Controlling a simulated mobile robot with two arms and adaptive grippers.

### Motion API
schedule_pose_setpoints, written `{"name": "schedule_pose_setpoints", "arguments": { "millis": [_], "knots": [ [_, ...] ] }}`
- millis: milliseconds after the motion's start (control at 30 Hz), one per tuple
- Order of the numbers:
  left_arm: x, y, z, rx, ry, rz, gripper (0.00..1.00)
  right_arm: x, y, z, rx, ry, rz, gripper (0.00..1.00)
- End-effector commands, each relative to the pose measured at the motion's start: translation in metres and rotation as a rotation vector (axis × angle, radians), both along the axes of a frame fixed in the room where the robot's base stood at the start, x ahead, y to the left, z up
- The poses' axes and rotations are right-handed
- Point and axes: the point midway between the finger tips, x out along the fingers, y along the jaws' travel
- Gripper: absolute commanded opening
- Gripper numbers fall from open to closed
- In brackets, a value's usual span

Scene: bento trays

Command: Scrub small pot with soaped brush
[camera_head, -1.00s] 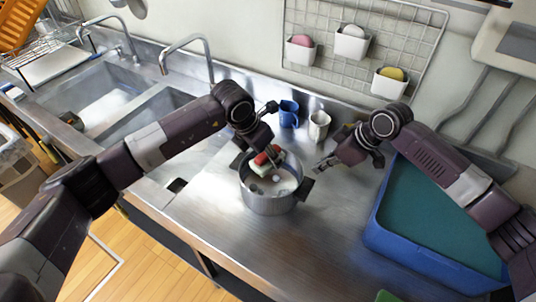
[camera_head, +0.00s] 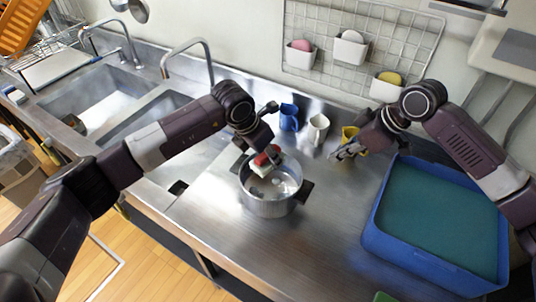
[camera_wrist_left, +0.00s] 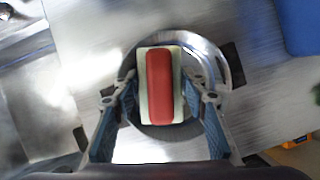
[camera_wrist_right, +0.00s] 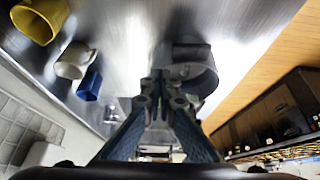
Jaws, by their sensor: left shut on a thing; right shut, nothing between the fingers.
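The small pot (camera_head: 268,206) is a steel pot with dark side handles, standing on the steel counter. The brush (camera_head: 267,157), with a red handle and pale base, is over the pot's opening at its far side. My left gripper (camera_head: 260,148) is shut on the brush; the left wrist view shows the brush (camera_wrist_left: 160,85) between its fingers, above the pot (camera_wrist_left: 208,62). Whether the brush touches the pot's inside is unclear. Greyish spots show inside the pot. My right gripper (camera_head: 342,154) is shut and empty, right of the pot, above the counter; the right wrist view shows the pot (camera_wrist_right: 196,65) beyond its fingertips.
Blue (camera_head: 289,117), white (camera_head: 318,128) and yellow (camera_head: 349,133) mugs stand behind the pot. A blue tub (camera_head: 375,238) is at the right. Sinks with taps lie left. A wall grid holds white baskets (camera_head: 349,49). The counter in front of the pot is clear.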

Motion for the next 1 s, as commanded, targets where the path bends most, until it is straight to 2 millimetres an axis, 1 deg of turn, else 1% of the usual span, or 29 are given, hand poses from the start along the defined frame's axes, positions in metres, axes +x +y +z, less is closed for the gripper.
{"name": "schedule_pose_setpoints", "arguments": {
  "millis": [33,100,300,433,700,1000],
  "knots": [
    [0.0,0.0,0.0,-0.001,-0.001,0.0,0.21,-0.001,-0.005,0.009,0.0,-0.003,-0.001,0.0],
    [0.0,0.0,0.0,-0.001,-0.001,0.0,0.21,-0.005,-0.009,0.019,0.0,-0.002,-0.001,0.0],
    [0.0,0.0,0.001,-0.001,-0.001,0.0,0.21,-0.009,-0.016,0.035,0.0,0.0,-0.001,0.0],
    [0.0,0.0,0.007,-0.001,-0.001,0.0,0.21,-0.01,-0.017,0.039,0.001,0.001,0.0,0.0],
    [0.001,0.0,0.029,0.0,-0.001,0.0,0.21,-0.01,-0.017,0.043,0.0,0.0,-0.001,0.0],
    [0.0,0.0,0.03,-0.001,-0.001,0.0,0.21,-0.01,-0.017,0.042,0.0,0.0,-0.001,0.0]
  ]
}}
